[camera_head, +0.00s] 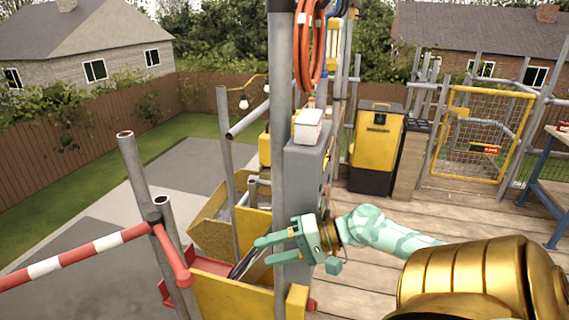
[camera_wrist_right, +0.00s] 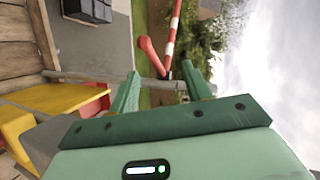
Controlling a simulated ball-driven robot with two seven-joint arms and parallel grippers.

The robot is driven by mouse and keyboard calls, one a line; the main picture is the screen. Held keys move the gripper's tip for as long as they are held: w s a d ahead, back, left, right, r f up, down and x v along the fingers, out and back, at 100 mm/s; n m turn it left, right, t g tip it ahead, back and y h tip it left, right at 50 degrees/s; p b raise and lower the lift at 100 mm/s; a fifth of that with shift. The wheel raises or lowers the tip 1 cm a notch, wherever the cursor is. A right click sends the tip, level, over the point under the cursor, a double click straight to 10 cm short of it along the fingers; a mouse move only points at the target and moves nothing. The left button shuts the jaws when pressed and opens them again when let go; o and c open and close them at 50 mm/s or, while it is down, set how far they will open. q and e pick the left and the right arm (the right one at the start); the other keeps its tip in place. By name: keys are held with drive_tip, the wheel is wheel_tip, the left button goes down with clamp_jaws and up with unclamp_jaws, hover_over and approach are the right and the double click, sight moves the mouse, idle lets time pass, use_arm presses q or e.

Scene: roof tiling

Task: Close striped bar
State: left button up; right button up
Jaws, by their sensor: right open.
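The red-and-white striped bar (camera_head: 80,255) reaches out from a grey post (camera_head: 138,175) to the left edge of the head view. Its plain red end (camera_head: 174,258) bends down on the near side of the post. My right gripper (camera_head: 262,250) is open and empty, right of the red end and apart from it, fingers pointing left. In the right wrist view the striped bar (camera_wrist_right: 173,38) and its red end (camera_wrist_right: 153,56) show beyond the open right gripper (camera_wrist_right: 160,82). The bar's far tip is cut off in the head view. My left gripper is out of view.
A tall grey pole (camera_head: 281,130) stands close by my right gripper. A yellow-sided chute (camera_head: 235,298) lies below it, and a grey box (camera_head: 308,165) stands behind. The wooden deck (camera_head: 400,215) at right has free room before the yellow mesh gate (camera_head: 455,95).

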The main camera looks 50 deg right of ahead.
drive_tip(key=shift+s+d+r+p, duration=0.2)
drive_tip(key=shift+s+d, duration=0.15)
drive_tip(key=shift+d, duration=0.15)
drive_tip(key=shift+s+d+r+p, duration=0.2)
drive_tip(key=shift+s+d, duration=0.1)
drive_tip(key=shift+d, duration=0.2)
drive_tip(key=shift+p, duration=0.45)
clamp_jaws()
